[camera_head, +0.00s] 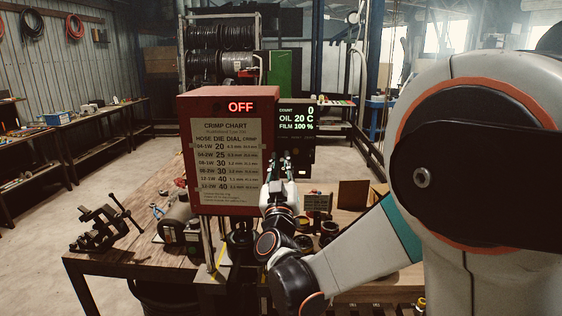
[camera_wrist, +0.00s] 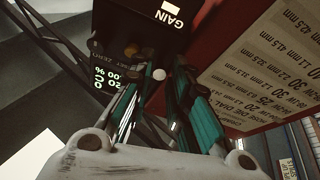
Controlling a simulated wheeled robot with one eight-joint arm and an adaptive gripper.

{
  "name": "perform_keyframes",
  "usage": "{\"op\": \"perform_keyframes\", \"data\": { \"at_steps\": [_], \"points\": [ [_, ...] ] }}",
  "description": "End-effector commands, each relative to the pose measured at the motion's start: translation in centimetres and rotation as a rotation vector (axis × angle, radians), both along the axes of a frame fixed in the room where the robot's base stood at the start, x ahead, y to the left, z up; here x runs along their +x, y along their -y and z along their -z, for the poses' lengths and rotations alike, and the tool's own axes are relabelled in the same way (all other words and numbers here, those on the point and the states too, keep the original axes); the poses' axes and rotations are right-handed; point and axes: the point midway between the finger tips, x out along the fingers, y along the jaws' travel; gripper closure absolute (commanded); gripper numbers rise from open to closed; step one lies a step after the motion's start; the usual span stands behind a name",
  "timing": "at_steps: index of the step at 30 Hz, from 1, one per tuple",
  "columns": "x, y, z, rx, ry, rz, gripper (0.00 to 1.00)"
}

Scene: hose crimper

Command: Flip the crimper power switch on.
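The red crimper (camera_head: 183,148) stands on the wooden bench and shows OFF in red at its top. A crimp chart is fixed to its front. A black control box (camera_head: 296,140) with a green readout is at its right; it also shows in the wrist view (camera_wrist: 192,22). A pale round knob (camera_wrist: 159,74) and an amber one (camera_wrist: 131,49) sit on its lower face. I cannot tell which part is the power switch. My gripper (camera_head: 283,160) is just in front of the box's lower part. In the wrist view its fingers (camera_wrist: 163,80) are apart, with the pale knob showing between their tips.
A vise (camera_head: 100,228) and a dark cylindrical machine (camera_head: 176,220) are on the bench to the left. A brown board (camera_head: 352,195) and small dark round parts (camera_head: 328,230) are to the right. The crimper's red body is close beside my gripper's fingers.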

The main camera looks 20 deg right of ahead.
Motion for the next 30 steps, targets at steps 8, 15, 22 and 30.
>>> {"op": "perform_keyframes", "data": {
  "at_steps": [8,15,22,30],
  "points": [
    [1.34,0.41,-0.60,-0.001,0.000,0.000,0.83],
    [1.34,0.41,-0.59,-0.001,0.000,0.000,0.87],
    [1.33,0.41,-0.59,-0.001,0.000,0.000,1.00],
    [1.27,0.39,-0.87,0.007,-0.019,0.000,1.00]
  ]
}}
